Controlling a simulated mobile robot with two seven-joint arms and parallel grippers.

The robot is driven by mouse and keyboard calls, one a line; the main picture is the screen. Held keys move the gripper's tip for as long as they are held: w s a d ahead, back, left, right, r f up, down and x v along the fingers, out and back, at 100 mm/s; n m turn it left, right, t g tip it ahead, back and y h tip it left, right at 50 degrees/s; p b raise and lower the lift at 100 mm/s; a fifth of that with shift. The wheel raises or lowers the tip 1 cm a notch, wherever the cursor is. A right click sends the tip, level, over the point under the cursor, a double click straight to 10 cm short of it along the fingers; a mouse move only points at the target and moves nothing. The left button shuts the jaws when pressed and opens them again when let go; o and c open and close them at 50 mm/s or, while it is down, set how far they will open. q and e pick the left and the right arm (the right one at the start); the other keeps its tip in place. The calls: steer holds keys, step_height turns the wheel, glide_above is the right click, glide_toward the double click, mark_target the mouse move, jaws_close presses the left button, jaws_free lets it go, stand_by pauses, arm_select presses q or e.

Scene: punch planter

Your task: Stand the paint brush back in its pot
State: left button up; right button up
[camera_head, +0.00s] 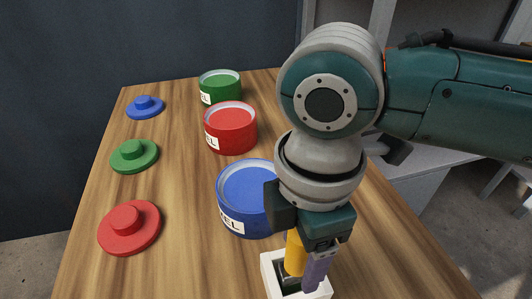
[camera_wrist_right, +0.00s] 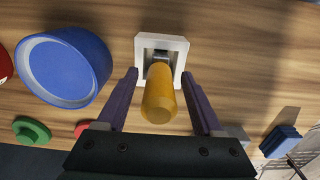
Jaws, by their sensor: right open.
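The paint brush has a yellow-orange handle (camera_head: 296,253) and stands roughly upright in the white square pot (camera_head: 267,264) at the near edge of view. In the right wrist view its handle (camera_wrist_right: 158,98) points up towards the camera, and its grey metal part sits inside the pot's opening (camera_wrist_right: 142,42). My right gripper (camera_head: 303,268) reaches down over the pot. Its purple fingers (camera_wrist_right: 160,75) are open, one on each side of the handle, with gaps visible. The bristles are hidden in the pot. My left gripper is not in view.
Blue (camera_head: 246,190), red (camera_head: 231,128) and green (camera_head: 220,86) labelled paint cans stand in a row behind the pot. Red (camera_head: 129,228), green (camera_head: 134,156) and blue (camera_head: 145,108) lids lie to the left. Bare wooden table (camera_head: 178,180) lies between the rows.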

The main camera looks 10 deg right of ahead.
step_height(320, 180, up, 12)
steer(key=p, duration=0.3)
steer(key=shift+r, duration=0.15)
steer(key=s+a+f+m+t+y, duration=0.1)
steer(key=s+a+f+m+y, duration=0.2)
steer(key=s+a+m+y, duration=0.15)
steer(key=s+d+f+m+t+h, duration=0.1)
steer(key=s+d+m+h, duration=0.1)
steer(key=s+d+m, duration=0.2)
steer(key=s+d+f+m+t+h, duration=0.1)
steer(key=s+d+f+m+h, duration=0.1)
steer(key=d+m, duration=0.6)
steer(key=shift+s+d+t, duration=0.3)
steer(key=shift+s+d, duration=0.55)
